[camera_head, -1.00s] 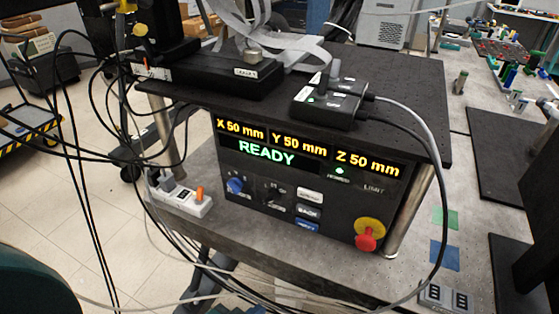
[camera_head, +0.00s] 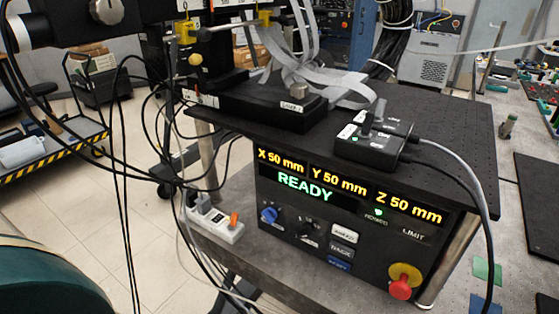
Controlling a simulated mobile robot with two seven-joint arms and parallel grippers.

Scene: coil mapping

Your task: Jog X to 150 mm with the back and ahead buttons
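The control panel (camera_head: 300,225) stands under a black shelf. Its display reads X 50 mm (camera_head: 281,162), Y 50 mm (camera_head: 338,180) and Z 50 mm (camera_head: 410,207), with a green READY (camera_head: 305,185) below. A green lamp (camera_head: 377,212) is lit beside the LIMIT label. A white button (camera_head: 344,233) sits above a dark button (camera_head: 342,250) that appears to read BACK, with a blue button (camera_head: 339,265) lowest. Lettering on the white and blue buttons is too small to read surely. A blue knob (camera_head: 269,215) and a black knob (camera_head: 306,231) are to their left. Neither gripper is in view.
A red mushroom button on a yellow collar (camera_head: 403,281) sits at the panel's lower right. A power strip (camera_head: 216,228) lies left of the panel. Black cables hang at the left, and a grey cable crosses the right side. The shelf (camera_head: 440,135) carries a small black box (camera_head: 373,147).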

